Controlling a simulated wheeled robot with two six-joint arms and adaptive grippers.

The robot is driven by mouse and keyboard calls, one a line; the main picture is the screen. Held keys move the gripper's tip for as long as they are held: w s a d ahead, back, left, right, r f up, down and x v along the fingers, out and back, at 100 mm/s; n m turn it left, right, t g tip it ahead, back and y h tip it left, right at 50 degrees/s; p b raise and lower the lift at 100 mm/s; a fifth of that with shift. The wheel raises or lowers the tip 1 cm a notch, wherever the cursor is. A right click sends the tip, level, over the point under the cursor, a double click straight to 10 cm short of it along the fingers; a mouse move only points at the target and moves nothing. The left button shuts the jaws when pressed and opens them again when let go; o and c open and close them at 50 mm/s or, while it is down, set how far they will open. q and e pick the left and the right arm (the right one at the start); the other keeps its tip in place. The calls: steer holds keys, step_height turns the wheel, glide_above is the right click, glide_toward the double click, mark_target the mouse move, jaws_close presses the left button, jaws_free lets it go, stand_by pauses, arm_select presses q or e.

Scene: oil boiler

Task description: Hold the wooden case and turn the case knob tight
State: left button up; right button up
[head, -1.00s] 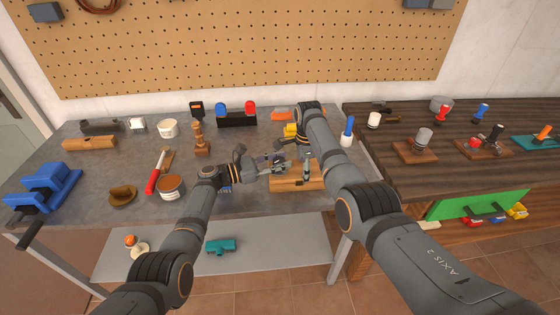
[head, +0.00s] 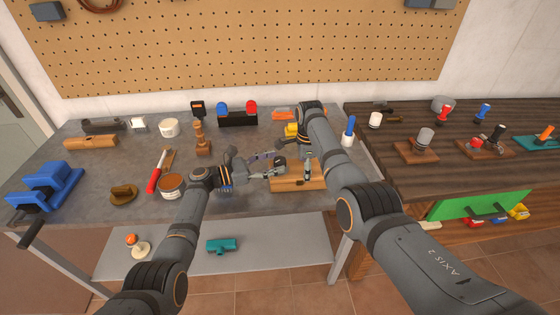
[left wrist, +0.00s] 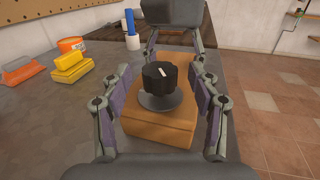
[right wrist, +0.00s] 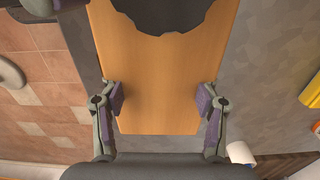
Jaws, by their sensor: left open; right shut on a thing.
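The wooden case (head: 290,184) is an orange-brown block near the front edge of the grey workbench. The black case knob (left wrist: 160,76) with a white mark sits on a round grey base on the case's top. My left gripper (head: 276,167) is open; in the left wrist view its fingers (left wrist: 160,105) stand on either side of the knob, apart from it. In the head view the left gripper hides the knob. My right gripper (right wrist: 161,98) is shut on the case, a finger on each side. A dark jagged shape covers part of the case in the right wrist view.
A yellow block (head: 291,130) and an orange item (head: 284,115) lie behind the case. A blue-handled tool (head: 349,130) stands to the right. The bench's front edge is close.

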arm_select(q)
steer(key=v, duration=0.9)
steer(key=shift+a, duration=0.2)
step_height(320, 180, up, 5)
steer(key=w+m+g+y, duration=0.1)
steer(key=g+y, duration=0.1)
steer(key=y, duration=0.2)
steer(key=x, duration=1.2)
steer(key=shift+s+d+f, duration=0.1)
steer(key=shift+d+f, duration=0.15)
steer(key=shift+d, duration=0.05)
steer(key=c, duration=1.2)
